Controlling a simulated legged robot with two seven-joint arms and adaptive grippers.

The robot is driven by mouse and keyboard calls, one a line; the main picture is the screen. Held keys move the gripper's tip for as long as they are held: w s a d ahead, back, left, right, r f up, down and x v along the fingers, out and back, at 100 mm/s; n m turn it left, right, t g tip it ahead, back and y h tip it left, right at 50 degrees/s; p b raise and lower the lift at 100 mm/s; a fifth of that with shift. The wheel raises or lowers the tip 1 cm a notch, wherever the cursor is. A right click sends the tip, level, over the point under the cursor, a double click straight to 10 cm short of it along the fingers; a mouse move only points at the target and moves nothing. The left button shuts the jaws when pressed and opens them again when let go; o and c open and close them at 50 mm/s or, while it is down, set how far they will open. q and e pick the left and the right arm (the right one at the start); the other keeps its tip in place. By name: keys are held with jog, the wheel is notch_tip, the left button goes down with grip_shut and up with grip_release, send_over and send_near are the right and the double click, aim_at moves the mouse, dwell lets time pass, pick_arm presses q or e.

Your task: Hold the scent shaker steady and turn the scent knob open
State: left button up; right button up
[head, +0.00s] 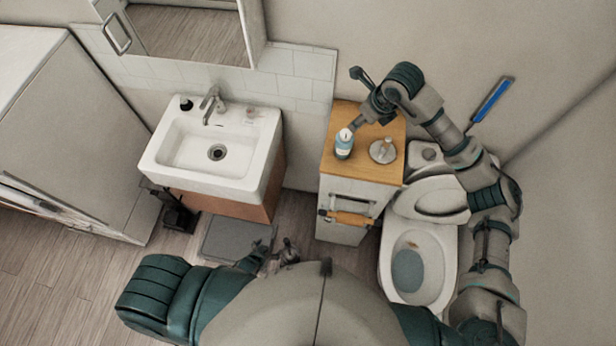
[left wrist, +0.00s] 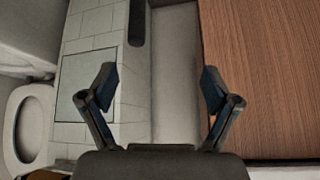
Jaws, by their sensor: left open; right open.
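A teal-and-white bottle (head: 344,148), which looks like the scent shaker, stands upright on the wooden cabinet top (head: 350,110). Its pale top is visible, but I cannot make out a separate scent knob. My right gripper (head: 354,124) is open just behind the bottle's top; I cannot tell whether it touches it. My left gripper (head: 268,254) is low in front of my body, away from the bottle. In the left wrist view it is open and empty (left wrist: 157,80), with a wooden panel to its right and tiles to its left.
A round silver item (head: 383,151) sits right of the bottle. A white sink (head: 180,140) is at left, a toilet (head: 440,250) at right. A grey mat (head: 225,238) lies on the floor.

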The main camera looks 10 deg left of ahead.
pick_arm(q)
jog(key=w+d+r+t+h, duration=0.1)
jog(key=w+d+r+t, duration=0.2)
jog(key=w+r, duration=0.55)
jog(key=m+t+h, duration=0.3)
jog(key=t+h, duration=0.2)
jog(key=h, duration=0.2)
send_near(338, 150)
jog(key=x, duration=1.2)
jog(key=shift+w+d, duration=0.15)
jog(key=shift+w, duration=0.15)
